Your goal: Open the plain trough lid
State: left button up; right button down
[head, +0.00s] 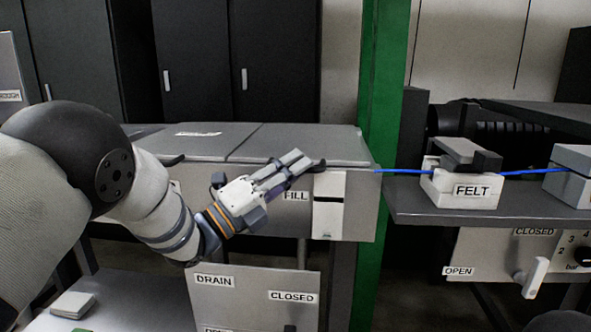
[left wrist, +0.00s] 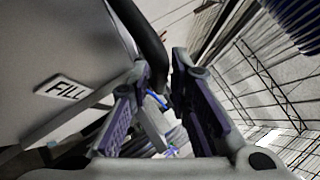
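A grey trough (head: 345,215) with a FILL label stands in the middle of the head view. Its right lid (head: 290,145) bears no label and lies shut. A dark handle (head: 318,165) sticks out at that lid's front edge. My left gripper (head: 303,160) is at this handle, in front of the lid. In the left wrist view the left gripper's fingers (left wrist: 160,68) are apart, with the dark curved handle (left wrist: 150,40) reaching between their tips. I cannot tell whether they touch it. My right gripper is not in view.
The labelled left lid (head: 180,146) is shut beside the right one. A green post (head: 383,80) stands right of the trough. A blue cable (head: 400,171) runs rightward through the FELT block (head: 455,188) on a shelf. Dark cabinets (head: 270,60) stand behind.

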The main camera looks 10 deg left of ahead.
pick_arm(q)
jog(key=shift+w+d, duration=0.1)
jog(key=shift+d, duration=0.05)
grip_shut()
